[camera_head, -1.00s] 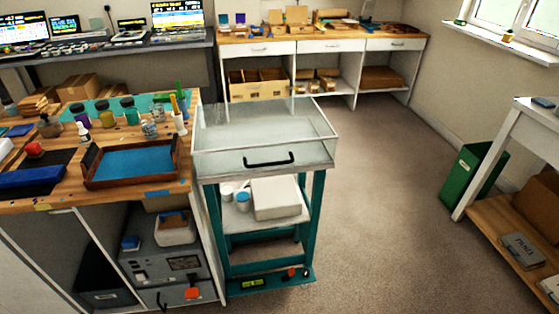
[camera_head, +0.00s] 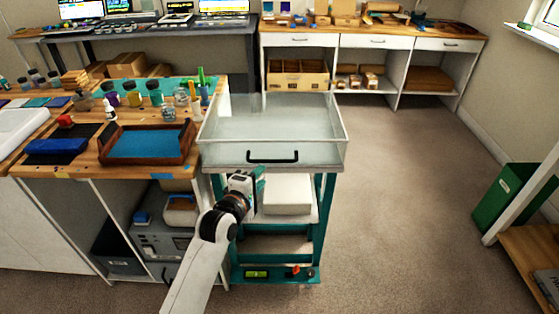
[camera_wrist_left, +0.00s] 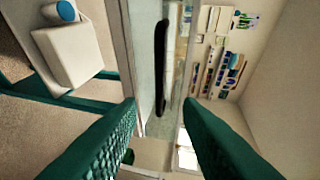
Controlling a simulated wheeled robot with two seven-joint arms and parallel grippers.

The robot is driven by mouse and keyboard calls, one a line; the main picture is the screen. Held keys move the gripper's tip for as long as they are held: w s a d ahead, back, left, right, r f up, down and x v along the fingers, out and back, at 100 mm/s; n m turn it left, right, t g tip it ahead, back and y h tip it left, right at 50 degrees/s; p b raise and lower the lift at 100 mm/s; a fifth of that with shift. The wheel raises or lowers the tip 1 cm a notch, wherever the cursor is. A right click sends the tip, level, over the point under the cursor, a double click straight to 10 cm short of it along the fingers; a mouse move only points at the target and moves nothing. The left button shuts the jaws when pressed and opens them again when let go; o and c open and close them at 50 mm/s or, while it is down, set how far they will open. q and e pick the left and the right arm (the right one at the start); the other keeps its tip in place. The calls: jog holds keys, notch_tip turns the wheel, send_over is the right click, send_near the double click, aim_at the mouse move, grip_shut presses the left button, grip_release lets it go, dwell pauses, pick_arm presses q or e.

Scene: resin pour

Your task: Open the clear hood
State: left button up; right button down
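The clear hood (camera_head: 300,128) is a see-through box on top of the teal-framed cart, and it looks shut. Its black bar handle (camera_head: 272,157) runs across the front face. My left gripper (camera_head: 257,181) is in front of the cart, below and slightly left of the handle. In the left wrist view the two green fingers of my left gripper (camera_wrist_left: 159,108) are apart with nothing held. The handle (camera_wrist_left: 161,65) shows there beyond the fingertips, in line with the gap and apart from them. My right gripper is not in view.
A wooden bench with a brown tray (camera_head: 184,143), bottles and jars (camera_head: 133,98) stands against the cart's left. A white box (camera_head: 288,194) sits on the cart's shelf. The floor (camera_head: 400,200) right of the cart is clear. A green bin (camera_head: 505,197) stands far right.

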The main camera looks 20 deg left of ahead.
aim_at(274, 162)
pick_arm(q)
jog(key=x, duration=1)
jog(key=shift+w, duration=0.25)
grip_shut()
